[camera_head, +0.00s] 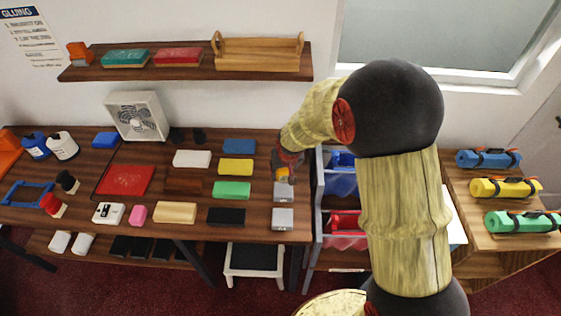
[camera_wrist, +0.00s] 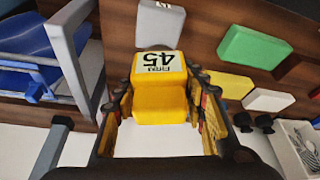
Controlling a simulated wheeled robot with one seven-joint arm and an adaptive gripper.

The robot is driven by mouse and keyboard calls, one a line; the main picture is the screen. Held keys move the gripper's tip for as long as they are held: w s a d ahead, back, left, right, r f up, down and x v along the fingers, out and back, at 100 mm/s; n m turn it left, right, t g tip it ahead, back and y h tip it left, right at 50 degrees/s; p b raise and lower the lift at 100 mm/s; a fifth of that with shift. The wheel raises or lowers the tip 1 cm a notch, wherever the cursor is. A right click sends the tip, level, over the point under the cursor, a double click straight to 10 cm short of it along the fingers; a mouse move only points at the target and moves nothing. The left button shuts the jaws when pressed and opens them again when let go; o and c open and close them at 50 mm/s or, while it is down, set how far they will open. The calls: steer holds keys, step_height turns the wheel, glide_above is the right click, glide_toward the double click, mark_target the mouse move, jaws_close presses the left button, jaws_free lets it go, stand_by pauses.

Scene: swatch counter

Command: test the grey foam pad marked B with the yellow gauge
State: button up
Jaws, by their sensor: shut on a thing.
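My gripper (camera_wrist: 160,108) is shut on a yellow gauge (camera_wrist: 159,95) whose white label reads "FIRM 45" upside down in the wrist view. The gauge also shows as a small orange-yellow patch in the head view (camera_head: 283,174), at the counter's right end. A grey pad (camera_wrist: 145,20) lies just beyond the gauge in the wrist view. In the head view two grey pads lie one behind the other, a rear one (camera_head: 283,193) and a front one (camera_head: 283,219). Their letters are too small to read. I cannot tell whether the gauge touches a pad.
Green (camera_head: 231,190), yellow (camera_head: 236,167) and black (camera_head: 226,217) blocks lie left of the pads. A drawer rack with a blue bin (camera_head: 341,184) stands close on the right. A fan (camera_head: 137,116) stands at the back left. Bare wood separates the blocks.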

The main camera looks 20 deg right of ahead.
stand_by(0.3)
steer(key=shift+s+f+b, duration=0.1)
steer(key=shift+f+b, duration=2.25)
steer(key=shift+f, duration=0.65)
steer(key=shift+f+b, duration=0.4)
steer(key=shift+f, duration=0.1)
steer(key=shift+r, duration=0.15)
steer(key=shift+r+p, duration=2.35)
steer(key=shift+r, duration=1.05)
